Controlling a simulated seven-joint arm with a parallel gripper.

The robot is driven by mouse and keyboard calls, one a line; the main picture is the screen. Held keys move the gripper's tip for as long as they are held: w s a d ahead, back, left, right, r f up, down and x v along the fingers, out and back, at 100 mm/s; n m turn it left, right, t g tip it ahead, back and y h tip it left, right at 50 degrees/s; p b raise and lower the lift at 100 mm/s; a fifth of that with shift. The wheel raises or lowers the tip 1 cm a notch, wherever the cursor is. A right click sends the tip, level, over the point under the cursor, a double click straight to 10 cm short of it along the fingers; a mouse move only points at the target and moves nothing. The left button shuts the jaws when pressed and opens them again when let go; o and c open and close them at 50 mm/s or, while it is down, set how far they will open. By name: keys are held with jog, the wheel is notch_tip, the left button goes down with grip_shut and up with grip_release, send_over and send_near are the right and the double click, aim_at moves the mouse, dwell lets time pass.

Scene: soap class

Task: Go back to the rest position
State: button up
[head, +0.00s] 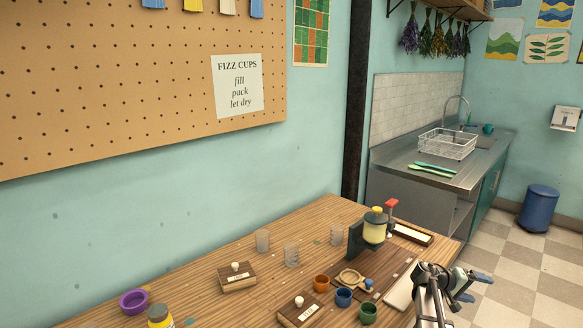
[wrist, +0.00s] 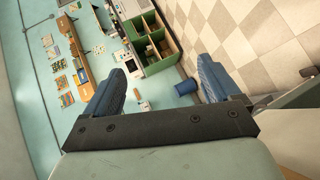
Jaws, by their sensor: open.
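My gripper (head: 474,287) is at the right of the head view, just off the right end of the wooden table (head: 200,291), with the checkered floor behind it. Its two blue fingers point to the right, away from the table. In the wrist view the fingers of my gripper (wrist: 163,80) stand wide apart with nothing between them. Beyond them the wrist view shows the far room, tilted: teal wall, cabinets and floor.
Clear cups and lidded wooden boxes stand further left. A sink counter (head: 440,172) and blue bin (head: 538,208) are behind.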

jog(key=s+d+f+g+y, duration=0.1)
jog(key=s+d+f+g, duration=0.2)
jog(key=s+f, duration=0.7)
jog(key=s+a+f+y, duration=0.2)
jog(key=s+a+f, duration=0.3)
jog(key=a+f, duration=0.3)
jog(key=s+a+f+y, duration=0.35)
jog(key=a+f, duration=0.25)
jog(key=f, duration=0.4)
jog(key=s+a+f+g+y, duration=0.1)
jog(key=s+a+f, duration=0.3)
jog(key=s+a, duration=0.5)
jog(key=s+a+f+n+g+y, duration=0.1)
jog(key=s+a+f+y, duration=0.3)
jog(key=s+a, duration=0.5)
jog(key=s+a+f+g+y, duration=0.1)
jog(key=s+a+f, duration=0.4)
jog(key=s+a, duration=0.5)
jog(key=a+y, duration=0.1)
jog(key=a, duration=0.1)
jog(key=shift+a+f+g, duration=0.3)
jog(key=shift+a+f, duration=0.05)
jog(key=shift+y, duration=0.25)
